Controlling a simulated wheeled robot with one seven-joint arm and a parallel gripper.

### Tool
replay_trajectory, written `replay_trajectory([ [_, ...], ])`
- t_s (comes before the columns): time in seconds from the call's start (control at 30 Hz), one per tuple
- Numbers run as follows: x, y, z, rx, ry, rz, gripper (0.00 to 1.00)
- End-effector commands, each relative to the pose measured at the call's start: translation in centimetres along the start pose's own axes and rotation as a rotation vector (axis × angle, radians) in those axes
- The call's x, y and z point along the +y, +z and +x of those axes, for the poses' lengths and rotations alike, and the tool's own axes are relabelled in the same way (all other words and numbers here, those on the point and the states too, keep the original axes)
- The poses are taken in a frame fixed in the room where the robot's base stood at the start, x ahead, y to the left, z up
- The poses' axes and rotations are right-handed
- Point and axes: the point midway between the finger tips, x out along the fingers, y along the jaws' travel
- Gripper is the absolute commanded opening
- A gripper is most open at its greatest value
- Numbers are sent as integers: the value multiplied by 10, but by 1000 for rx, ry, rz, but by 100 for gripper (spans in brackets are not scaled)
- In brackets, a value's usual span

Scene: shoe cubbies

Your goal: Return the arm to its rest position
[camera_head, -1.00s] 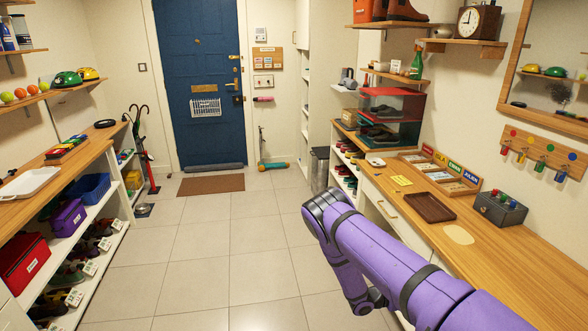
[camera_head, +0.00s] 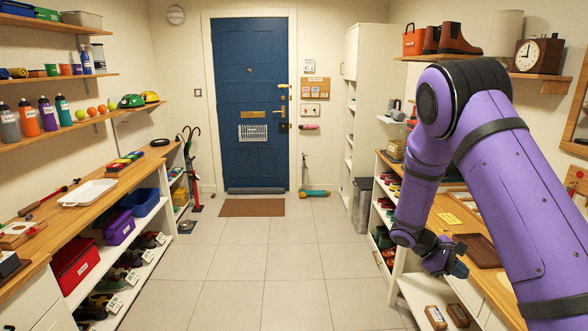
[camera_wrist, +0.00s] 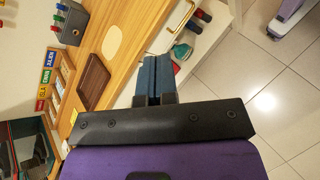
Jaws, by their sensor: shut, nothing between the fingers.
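My purple arm rises on the right side of the head view and bends down at its elbow. My gripper (camera_head: 458,262) hangs at the arm's lower end, beside the front edge of the right wooden counter. In the wrist view my gripper (camera_wrist: 153,78) shows its two blue fingers side by side, shut with nothing between them. The fingers lie over the counter's front edge in that view, and I cannot tell their height above it.
The right counter (camera_wrist: 130,52) carries a brown tray (camera_wrist: 94,82) close to my gripper. Shelves with shoes (camera_head: 436,317) are below it. The left counter holds a white tray (camera_head: 88,193).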

Motion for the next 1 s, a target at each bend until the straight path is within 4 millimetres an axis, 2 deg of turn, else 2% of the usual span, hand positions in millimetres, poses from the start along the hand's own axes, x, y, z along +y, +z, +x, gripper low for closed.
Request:
replay_trajectory([
  [0.1,4,32,-23,71,-61,72,0],
  [0.47,-2,124,-78,282,-231,266,0],
  [0.73,-18,192,-112,449,-342,397,0],
  [1.0,-45,256,-138,620,-439,518,0],
])
